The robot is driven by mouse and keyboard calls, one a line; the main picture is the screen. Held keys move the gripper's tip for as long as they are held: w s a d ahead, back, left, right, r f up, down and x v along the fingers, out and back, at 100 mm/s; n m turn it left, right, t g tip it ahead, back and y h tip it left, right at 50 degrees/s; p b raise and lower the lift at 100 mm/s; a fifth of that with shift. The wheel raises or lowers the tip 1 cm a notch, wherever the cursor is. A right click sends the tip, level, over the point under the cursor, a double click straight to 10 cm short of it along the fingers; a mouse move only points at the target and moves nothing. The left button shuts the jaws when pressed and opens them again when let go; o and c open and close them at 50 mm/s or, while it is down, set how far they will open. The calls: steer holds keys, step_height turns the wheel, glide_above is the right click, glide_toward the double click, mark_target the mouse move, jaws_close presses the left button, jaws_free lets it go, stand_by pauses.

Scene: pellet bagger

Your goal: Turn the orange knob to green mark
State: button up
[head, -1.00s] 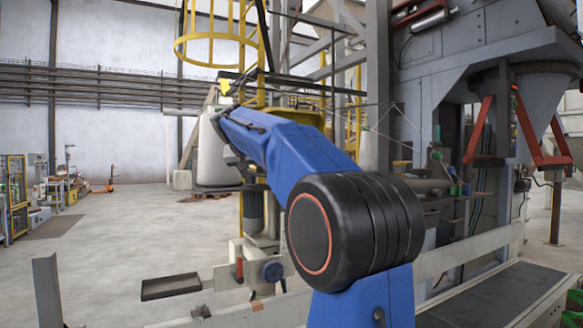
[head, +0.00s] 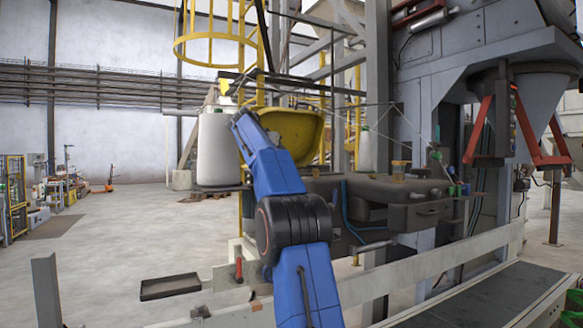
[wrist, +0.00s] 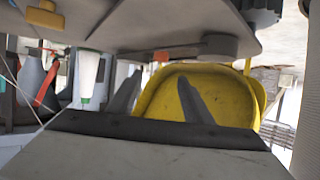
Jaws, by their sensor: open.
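An orange-yellow knob-like piece (wrist: 46,15) shows at the top left of the wrist view, on the grey bench. What looks like the same piece (head: 400,168) stands on the bench top in the head view. A smaller orange block (wrist: 160,57) sits at the bench edge in the wrist view; I cannot tell which is the task's knob. I cannot make out a green mark. My gripper (wrist: 160,77) is open and empty, its two dark fingers apart from both orange pieces. In the head view I cannot make out its fingers.
A yellow tub (head: 295,135) stands behind my arm and fills the middle of the wrist view (wrist: 225,90). A white bottle with a green cap (wrist: 88,75) appears upside down. The grey bench (head: 350,190) lies beyond a pale rail (head: 440,260). Open floor is at left.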

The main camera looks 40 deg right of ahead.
steer(key=x, duration=1.4)
steer(key=shift+f, duration=0.25)
steer(key=shift+s, duration=0.1)
steer(key=c, duration=1.1)
